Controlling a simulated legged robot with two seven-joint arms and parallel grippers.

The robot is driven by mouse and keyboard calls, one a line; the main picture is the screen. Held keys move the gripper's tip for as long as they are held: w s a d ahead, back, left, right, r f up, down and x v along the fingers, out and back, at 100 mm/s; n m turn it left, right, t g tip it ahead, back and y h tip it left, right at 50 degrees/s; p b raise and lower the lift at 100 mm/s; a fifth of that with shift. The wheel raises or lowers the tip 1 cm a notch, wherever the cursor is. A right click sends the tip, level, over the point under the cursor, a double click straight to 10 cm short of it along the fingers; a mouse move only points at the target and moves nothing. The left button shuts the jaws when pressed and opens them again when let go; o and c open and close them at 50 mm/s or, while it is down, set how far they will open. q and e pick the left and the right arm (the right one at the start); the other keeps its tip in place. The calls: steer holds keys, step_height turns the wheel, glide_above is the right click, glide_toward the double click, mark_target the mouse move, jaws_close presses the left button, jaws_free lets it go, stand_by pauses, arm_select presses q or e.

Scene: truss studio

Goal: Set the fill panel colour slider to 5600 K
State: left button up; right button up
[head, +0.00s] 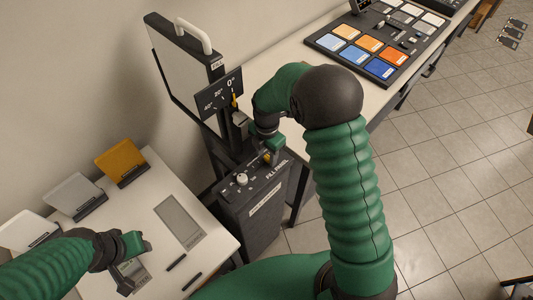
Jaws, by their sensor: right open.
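The fill panel (231,209) is a dark box with a sloped top, lettered FILL PANEL, standing in the middle of the view. A white round knob (241,179) sits on its top face. My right gripper (268,155) is open at the rear of that face, pointing down, close to a small yellowish part. The colour slider and its scale cannot be made out; the gripper and wrist cover part of the face. I cannot tell whether the fingers touch anything. My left gripper (136,262) is low at the left over the white table, its fingers unclear.
A tilt scale (219,91) and a large lamp panel (180,65) stand behind the box. The left table (155,181) holds yellow (122,160), grey (75,194) and white cards in stands. A board of coloured tiles (345,53) lies on the back table.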

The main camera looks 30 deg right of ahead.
steer(key=shift+d+f, duration=0.3)
steer(key=shift+f, duration=0.05)
steer(key=shift+a+r, duration=0.1)
steer(key=shift+a, duration=0.15)
jaws_close()
steer(key=shift+d, duration=0.1)
stand_by(0.8)
